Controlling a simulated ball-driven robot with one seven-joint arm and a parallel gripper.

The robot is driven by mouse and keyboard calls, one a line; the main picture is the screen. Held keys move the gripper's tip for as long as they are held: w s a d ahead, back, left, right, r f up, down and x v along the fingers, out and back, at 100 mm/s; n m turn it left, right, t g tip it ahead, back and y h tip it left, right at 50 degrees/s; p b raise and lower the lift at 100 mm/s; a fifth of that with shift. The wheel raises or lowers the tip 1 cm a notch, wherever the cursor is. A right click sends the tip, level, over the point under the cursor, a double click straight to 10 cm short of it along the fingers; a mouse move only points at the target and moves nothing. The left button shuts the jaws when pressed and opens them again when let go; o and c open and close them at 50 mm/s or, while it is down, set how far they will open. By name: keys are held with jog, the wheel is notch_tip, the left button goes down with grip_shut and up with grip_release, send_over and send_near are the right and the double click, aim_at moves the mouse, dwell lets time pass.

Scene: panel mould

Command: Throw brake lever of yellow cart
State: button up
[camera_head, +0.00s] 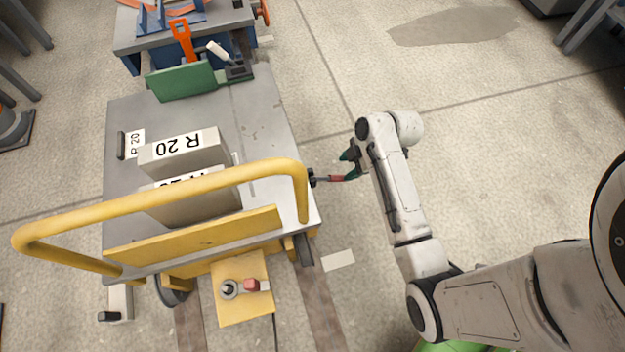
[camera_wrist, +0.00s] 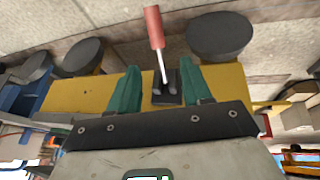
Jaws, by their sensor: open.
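The yellow cart has a grey deck (camera_head: 230,130) and a yellow push bar (camera_head: 170,200). A brake lever with a red grip (camera_head: 338,178) sticks out sideways from the cart's right side. In the wrist view its red grip (camera_wrist: 153,27) tops a thin metal shaft rising from a black base on the cart's yellow side (camera_wrist: 70,95). My gripper (camera_head: 349,160) is beside the lever's outer end. In the wrist view the green fingers of my gripper (camera_wrist: 160,68) are apart, with the lever's shaft and base showing between them. Contact cannot be told.
Blocks marked R 20 (camera_head: 185,148) stand on the deck. Black wheels (camera_wrist: 218,35) show on either side of the lever. A yellow plate (camera_head: 240,305) with a red knob sits below the push bar. A blue-framed table (camera_head: 190,25) adjoins the far end.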

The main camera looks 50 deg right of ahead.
aim_at(332, 177)
jog(key=b+x, duration=0.6)
jog(key=x, duration=0.5)
jog(key=shift+w, duration=0.2)
grip_shut()
